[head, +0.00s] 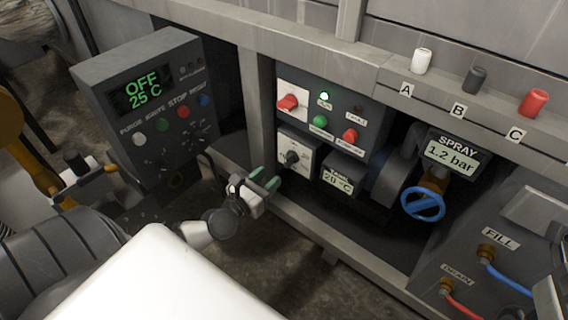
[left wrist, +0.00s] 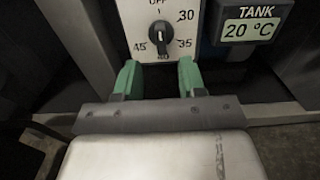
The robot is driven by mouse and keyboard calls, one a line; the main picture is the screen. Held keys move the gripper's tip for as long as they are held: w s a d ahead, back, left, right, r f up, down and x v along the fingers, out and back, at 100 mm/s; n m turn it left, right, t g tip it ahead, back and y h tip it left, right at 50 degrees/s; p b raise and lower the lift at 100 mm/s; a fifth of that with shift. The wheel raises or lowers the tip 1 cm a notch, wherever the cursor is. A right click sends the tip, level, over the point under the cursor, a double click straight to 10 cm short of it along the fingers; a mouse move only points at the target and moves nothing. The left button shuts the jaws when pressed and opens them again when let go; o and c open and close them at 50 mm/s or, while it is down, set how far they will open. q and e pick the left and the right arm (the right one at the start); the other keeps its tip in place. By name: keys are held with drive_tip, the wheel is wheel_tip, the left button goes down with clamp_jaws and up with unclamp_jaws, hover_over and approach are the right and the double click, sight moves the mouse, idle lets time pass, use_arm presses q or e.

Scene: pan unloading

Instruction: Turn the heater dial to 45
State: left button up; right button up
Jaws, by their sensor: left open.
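The heater dial (head: 292,157) is a black knob on a pale square plate at the lower left of the grey control panel. In the left wrist view the dial (left wrist: 160,34) stands upright, in line with the OFF mark above it. Marks 30, 35 and 45 show around it; the lowest mark is partly hidden by the knob. My left gripper (head: 267,182) is open and empty, with its green fingertips in front of and below the dial. In the left wrist view the gripper (left wrist: 159,77) has one finger on each side below the knob, apart from it.
A tank display (head: 338,180) reading 20 °C is right of the dial. A control box (head: 145,100) reading OFF 25 C stands left. A blue valve wheel (head: 423,204) is right. A frame rail (head: 330,240) runs below.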

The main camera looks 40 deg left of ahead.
sight(286, 162)
use_arm(q)
drive_tip(key=w, duration=0.7)
drive_tip(key=shift+d, duration=0.3)
clamp_jaws()
